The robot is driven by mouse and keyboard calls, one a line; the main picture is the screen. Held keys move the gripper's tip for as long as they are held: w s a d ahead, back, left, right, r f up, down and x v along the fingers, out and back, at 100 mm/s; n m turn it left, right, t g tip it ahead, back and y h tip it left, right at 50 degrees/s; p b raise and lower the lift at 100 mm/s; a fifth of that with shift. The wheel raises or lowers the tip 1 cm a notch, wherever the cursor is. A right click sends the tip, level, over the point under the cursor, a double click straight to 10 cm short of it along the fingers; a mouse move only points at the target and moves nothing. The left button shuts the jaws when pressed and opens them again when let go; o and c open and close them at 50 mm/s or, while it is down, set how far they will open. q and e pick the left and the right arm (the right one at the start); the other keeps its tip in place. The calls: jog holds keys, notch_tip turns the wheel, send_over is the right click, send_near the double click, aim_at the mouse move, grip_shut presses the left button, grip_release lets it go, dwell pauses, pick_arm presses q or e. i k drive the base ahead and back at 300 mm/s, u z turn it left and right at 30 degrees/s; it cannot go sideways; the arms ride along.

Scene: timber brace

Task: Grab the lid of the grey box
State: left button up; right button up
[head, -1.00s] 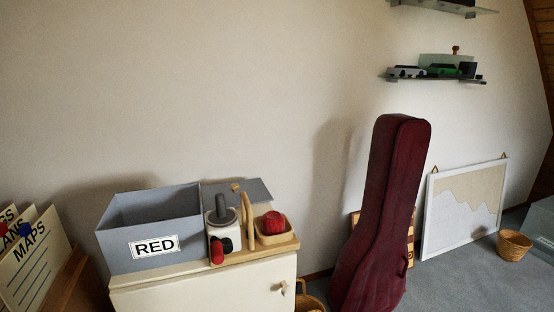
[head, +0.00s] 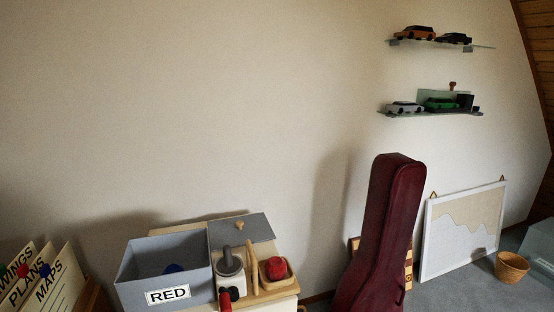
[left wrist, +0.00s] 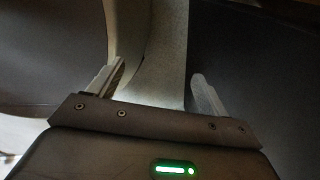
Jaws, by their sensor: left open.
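The grey box (head: 139,266) stands open on a white cabinet at the lower left of the head view, with a RED label on its front. A blue item (head: 173,268) shows inside it. A flat grey panel with a small wooden knob, which looks like the lid (head: 262,229), lies just right of the box, behind several items. My left gripper (left wrist: 158,85) shows only in the left wrist view. Its fingers are apart, with a pale, blurred surface beyond them that I cannot identify. My right gripper is in neither view.
A dark grey-handled item (head: 230,262), a red item (head: 225,300) and a wooden tray (head: 291,283) stand in front of the lid. A dark red instrument case (head: 388,230) stands to the right. Map folders (head: 50,285) are at far left.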

aim_at(233, 231)
jog(key=z, duration=1.8)
jog(key=i, duration=3.15)
jog(key=u, duration=2.95)
